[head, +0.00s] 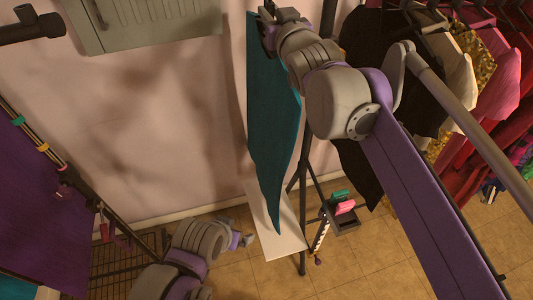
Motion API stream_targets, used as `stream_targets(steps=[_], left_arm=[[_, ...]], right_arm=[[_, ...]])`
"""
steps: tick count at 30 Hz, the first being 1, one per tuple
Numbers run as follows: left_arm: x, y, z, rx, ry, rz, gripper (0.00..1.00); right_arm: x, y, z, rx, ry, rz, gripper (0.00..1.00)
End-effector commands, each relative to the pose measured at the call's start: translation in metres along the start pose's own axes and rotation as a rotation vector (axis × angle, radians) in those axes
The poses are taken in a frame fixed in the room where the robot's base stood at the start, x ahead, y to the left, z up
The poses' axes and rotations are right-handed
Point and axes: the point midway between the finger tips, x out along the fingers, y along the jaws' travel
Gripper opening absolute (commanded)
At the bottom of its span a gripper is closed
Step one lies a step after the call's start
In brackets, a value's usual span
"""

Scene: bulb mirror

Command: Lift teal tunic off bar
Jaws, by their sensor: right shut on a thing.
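The teal tunic (268,125) hangs as a long, narrow drape near the middle of the head view, tapering to a point low down. My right gripper (270,16) is at the top edge, shut on the tunic's upper part. The arm hides some of the tunic's right side, and the contact is small and partly hidden. My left gripper (243,240) is low, left of the tunic's lower tip and apart from it; its jaw opening is too small to make out.
Several garments (483,60) hang on a rack at the upper right. A dark stand with a small tray (343,220) is right of the tunic. A white board (278,242) is below it. A purple cloth (35,210) hangs at left. Tiled floor shows at lower right.

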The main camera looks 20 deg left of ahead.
Motion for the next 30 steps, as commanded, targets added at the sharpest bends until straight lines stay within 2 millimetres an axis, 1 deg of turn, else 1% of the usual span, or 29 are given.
stream_targets(steps=[5,22,30], left_arm=[[-0.002,0.0,-0.002,0.0,0.001,0.0,1.0],[-0.012,0.0,-0.012,0.0,0.01,0.0,1.0],[-0.012,0.0,-0.012,0.0,0.01,0.0,1.0]], right_arm=[[0.001,0.0,-0.001,-0.001,-0.001,0.0,0.0],[0.001,-0.001,-0.021,-0.002,0.003,-0.001,0.0],[0.0,-0.001,-0.022,-0.001,0.004,-0.002,0.0]])
